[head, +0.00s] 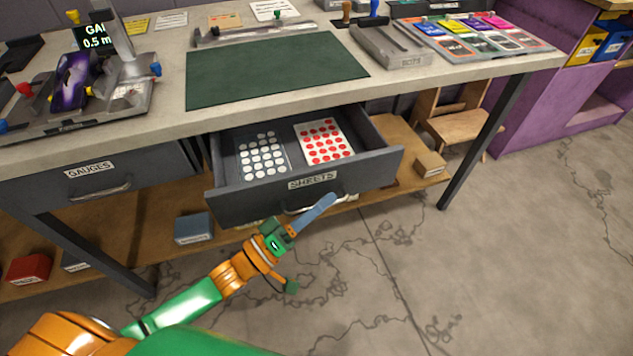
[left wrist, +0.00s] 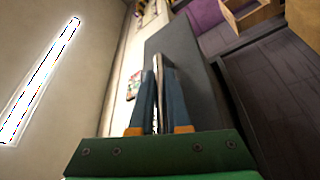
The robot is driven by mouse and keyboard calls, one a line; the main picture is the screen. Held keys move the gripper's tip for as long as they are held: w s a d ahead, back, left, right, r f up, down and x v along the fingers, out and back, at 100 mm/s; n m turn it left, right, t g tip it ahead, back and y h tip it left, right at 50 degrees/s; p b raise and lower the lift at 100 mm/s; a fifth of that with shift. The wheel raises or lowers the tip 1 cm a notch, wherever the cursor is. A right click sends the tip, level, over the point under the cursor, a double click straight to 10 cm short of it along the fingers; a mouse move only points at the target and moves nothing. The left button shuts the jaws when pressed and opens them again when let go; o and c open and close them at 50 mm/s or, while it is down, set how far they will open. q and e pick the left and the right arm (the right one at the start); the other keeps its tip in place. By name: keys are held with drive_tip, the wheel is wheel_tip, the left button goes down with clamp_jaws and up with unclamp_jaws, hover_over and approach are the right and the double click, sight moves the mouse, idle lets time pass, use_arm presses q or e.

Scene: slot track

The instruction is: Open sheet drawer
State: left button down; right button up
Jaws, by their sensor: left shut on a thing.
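The dark grey sheet drawer (head: 235,204), labelled SHEETS, stands pulled out from under the workbench. Inside it lie a sheet of white dots (head: 262,157) and a sheet of red dots (head: 323,141). My left gripper (head: 318,211) is at the drawer front, shut on its metal handle (head: 300,210). In the left wrist view the two blue-grey fingers (left wrist: 159,95) close around the pale handle bar, with the drawer's grey front (left wrist: 178,45) beyond. The gripper hides part of the handle. My right gripper is not in view.
The gauges drawer (head: 50,188) at the left is shut. A green mat (head: 275,70) lies on the bench top above. A lower wooden shelf holds a blue-grey box (head: 193,229) and a red box (head: 29,268). The cracked concrete floor in front is clear.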

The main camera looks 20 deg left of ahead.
use_arm(q)
drive_tip(key=s+d+p, duration=0.3)
drive_tip(key=s+d, duration=0.3)
drive_tip(key=s, duration=0.4)
drive_tip(key=shift+d, duration=0.4)
drive_tip(key=c, duration=1.2)
unclamp_jaws()
drive_tip(key=shift+o, duration=0.2)
drive_tip(key=b+v, duration=0.1)
drive_tip(key=v, duration=0.6)
drive_tip(key=shift+s, duration=0.1)
